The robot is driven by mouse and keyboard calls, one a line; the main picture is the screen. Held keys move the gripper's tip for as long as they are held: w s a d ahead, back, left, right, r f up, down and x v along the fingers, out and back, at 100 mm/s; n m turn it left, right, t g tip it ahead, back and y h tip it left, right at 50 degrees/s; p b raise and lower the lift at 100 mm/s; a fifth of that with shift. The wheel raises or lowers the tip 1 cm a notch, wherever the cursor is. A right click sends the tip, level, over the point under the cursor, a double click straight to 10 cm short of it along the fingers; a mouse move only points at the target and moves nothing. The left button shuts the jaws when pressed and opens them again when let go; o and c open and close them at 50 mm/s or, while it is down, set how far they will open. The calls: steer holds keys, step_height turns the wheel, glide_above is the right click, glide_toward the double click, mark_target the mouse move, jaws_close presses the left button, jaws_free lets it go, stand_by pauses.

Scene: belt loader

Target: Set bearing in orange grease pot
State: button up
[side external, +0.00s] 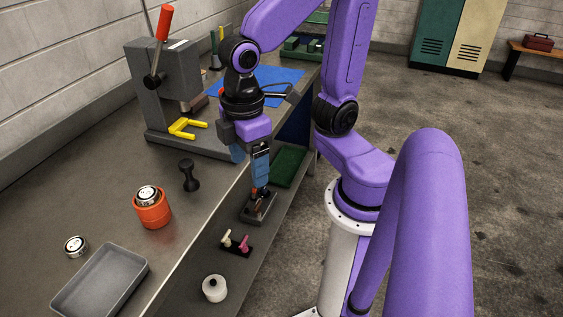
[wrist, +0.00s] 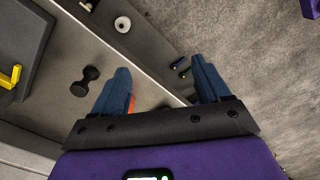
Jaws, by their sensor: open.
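The orange grease pot (side external: 152,216) stands upright on the bench. A silver bearing (side external: 148,195) sits in its mouth, its top showing above the rim. Another silver bearing (side external: 75,246) lies on the bench to the left of the pot. My gripper (side external: 261,183) points down near the bench's front edge, to the right of and apart from the pot. Its blue fingers are spread with nothing between them in the wrist view (wrist: 162,85). An orange sliver shows beside the left finger there; I cannot tell what it belongs to.
A black dumbbell-shaped piece (side external: 189,175) stands between pot and press (side external: 165,85) with its yellow fork (side external: 187,128). A grey tray (side external: 100,283) lies at the front left. A lower shelf holds a white jar (side external: 214,288) and small tools.

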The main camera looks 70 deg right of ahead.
steer(key=s+d+f+n, duration=0.1)
steer(key=s+d, duration=0.2)
steer(key=s, duration=0.2)
steer(key=shift+s+d+f, duration=0.15)
steer(key=shift+s+f, duration=0.05)
steer(key=shift+f, duration=0.2)
